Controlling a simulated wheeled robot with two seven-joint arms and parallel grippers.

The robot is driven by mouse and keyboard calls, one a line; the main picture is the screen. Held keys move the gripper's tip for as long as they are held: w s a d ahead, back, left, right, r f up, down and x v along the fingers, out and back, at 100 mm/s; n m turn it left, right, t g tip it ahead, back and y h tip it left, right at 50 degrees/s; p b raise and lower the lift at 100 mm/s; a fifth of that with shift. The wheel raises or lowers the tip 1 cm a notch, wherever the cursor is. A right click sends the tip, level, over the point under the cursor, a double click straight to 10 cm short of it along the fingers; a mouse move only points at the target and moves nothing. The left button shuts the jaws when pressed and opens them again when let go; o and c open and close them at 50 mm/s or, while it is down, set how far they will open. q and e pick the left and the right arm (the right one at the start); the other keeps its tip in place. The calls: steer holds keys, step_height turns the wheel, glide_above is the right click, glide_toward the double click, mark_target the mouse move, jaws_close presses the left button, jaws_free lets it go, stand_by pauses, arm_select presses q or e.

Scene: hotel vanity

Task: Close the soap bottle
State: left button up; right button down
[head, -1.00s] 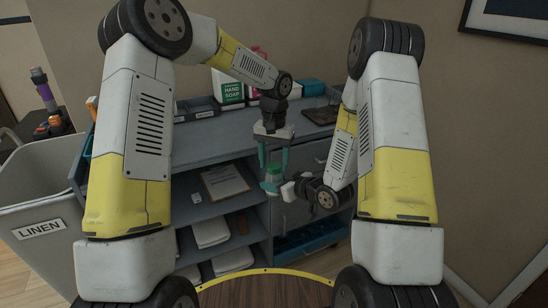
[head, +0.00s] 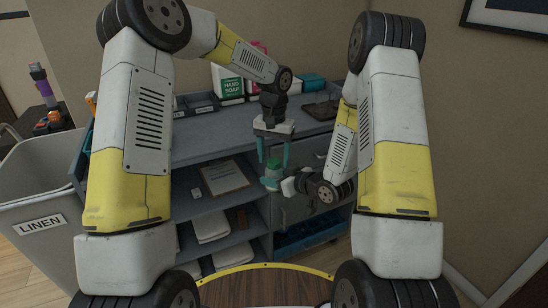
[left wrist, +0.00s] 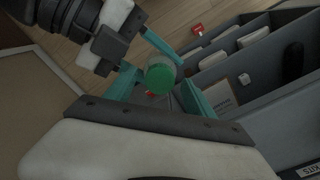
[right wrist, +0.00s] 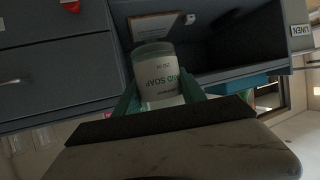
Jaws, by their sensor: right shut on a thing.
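The soap bottle (head: 271,183) is held in front of the cart, with a green cap (head: 274,164) on its top. My right gripper (right wrist: 160,98) is shut on the bottle's body. In the right wrist view the clear bottle (right wrist: 153,62) shows its soap label, and the cap is hidden. My left gripper (head: 274,160) points down from above with its fingers spread around the cap. In the left wrist view the green cap (left wrist: 160,79) lies between the parted teal fingers, with gaps beside it. I cannot tell how tightly the cap sits.
A grey cart (head: 190,150) with open shelves stands behind. A hand soap jug (head: 228,84) and a dark tray (head: 322,111) are on its top. A clipboard (head: 222,177) lies on a shelf. A linen bin (head: 35,180) stands at left.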

arm_select(q)
step_height(320, 180, up, 12)
stand_by(0.6)
steer(key=shift+r, duration=0.1)
